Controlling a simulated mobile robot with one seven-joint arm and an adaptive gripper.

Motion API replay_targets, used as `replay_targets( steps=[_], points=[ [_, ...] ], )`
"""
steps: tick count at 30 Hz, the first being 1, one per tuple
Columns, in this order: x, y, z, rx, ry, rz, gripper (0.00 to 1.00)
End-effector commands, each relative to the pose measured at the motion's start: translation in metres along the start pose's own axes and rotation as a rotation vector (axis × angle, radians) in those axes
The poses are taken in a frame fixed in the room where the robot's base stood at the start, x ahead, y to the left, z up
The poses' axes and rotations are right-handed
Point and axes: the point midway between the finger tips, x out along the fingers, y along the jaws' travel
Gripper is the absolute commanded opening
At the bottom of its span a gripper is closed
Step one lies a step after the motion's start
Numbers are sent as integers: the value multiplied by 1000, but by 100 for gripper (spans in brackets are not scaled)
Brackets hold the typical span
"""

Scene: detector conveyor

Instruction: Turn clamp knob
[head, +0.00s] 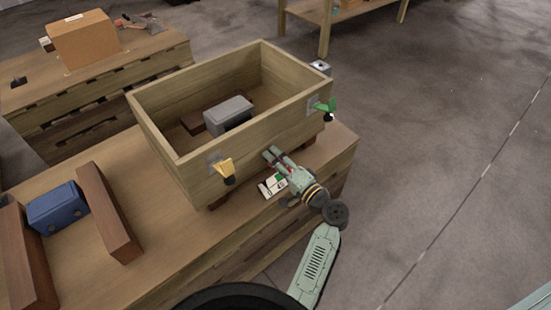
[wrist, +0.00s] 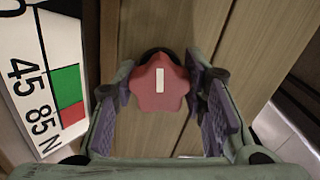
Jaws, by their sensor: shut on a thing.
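A red star-shaped clamp knob (wrist: 160,84) with a white stripe sits at the middle of the wrist view, on the side of the wooden box. The stripe stands upright in that view. In the head view my gripper (head: 276,158) reaches the front wall of the wooden box (head: 270,140) and mostly hides the red knob. A white card (wrist: 45,80) with a green and a red field and the marks 45, 85 and N lies left of the knob; it also shows in the head view (head: 272,185).
A yellow knob (head: 225,170) and a green knob (head: 326,107) stick out from the box's front wall, either side of my gripper. A grey block (head: 228,112) lies inside the box. A blue block (head: 57,207) sits between brown bars on the bench (head: 165,240).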

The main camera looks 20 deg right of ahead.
Motion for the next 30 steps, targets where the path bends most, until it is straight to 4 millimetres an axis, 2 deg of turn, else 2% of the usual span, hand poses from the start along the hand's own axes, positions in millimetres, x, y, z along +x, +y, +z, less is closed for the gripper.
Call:
replay_targets(
  steps=[15, 16, 24, 30],
  points=[
    [0, 1, 0, 18, 1, 1, 11],
    [0, 1, 0, 18, 1, 1, 41],
    [0, 0, 0, 17, 0, 0, 59],
    [0, 0, 0, 17, 0, 0, 60]
  ],
)
